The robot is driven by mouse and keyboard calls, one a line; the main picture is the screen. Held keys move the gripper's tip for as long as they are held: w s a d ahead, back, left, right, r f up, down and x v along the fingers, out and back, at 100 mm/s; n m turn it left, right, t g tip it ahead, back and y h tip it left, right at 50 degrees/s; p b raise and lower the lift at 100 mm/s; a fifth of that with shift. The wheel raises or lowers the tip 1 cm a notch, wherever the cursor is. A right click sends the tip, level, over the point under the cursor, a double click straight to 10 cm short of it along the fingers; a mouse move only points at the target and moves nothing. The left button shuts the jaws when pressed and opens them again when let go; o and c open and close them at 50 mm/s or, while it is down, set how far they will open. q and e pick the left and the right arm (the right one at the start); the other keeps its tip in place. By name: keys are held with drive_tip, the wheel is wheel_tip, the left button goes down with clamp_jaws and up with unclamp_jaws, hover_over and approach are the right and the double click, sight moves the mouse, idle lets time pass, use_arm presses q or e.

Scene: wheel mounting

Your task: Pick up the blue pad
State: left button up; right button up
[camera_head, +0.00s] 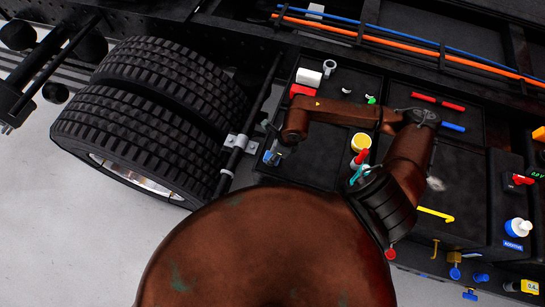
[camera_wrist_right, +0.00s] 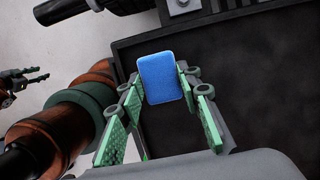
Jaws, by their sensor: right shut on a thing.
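The blue pad (camera_wrist_right: 161,80) is a flat, rounded rectangle held upright between the fingertips of my right gripper (camera_wrist_right: 160,92) in the right wrist view. The gripper's green-padded fingers are closed on its two sides. In the head view my right gripper (camera_head: 272,155) hangs at the left edge of the black tray, with a little blue showing at its tip. A dark, green-marked gripper at the left edge of the right wrist view, probably my left gripper (camera_wrist_right: 22,86), is small, and its jaw state is unclear. My left gripper is not clear in the head view.
The black compartmented tray (camera_head: 468,188) holds a white cylinder (camera_head: 308,77), a red block (camera_head: 301,91), a yellow-lidded jar (camera_head: 361,143) and a yellow hook tool (camera_head: 436,214). Large tyres (camera_head: 140,125) stand at the left. Orange and blue lines (camera_head: 400,44) run behind.

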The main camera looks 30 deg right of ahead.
drive_tip(key=s+a+r+b, duration=0.2)
drive_tip(key=a+r+b, duration=0.2)
drive_tip(key=a+r, duration=0.8)
drive_tip(key=shift+s+a+b, duration=0.25)
drive_tip(key=shift+a+b, duration=0.15)
drive_tip(key=shift+a, duration=0.55)
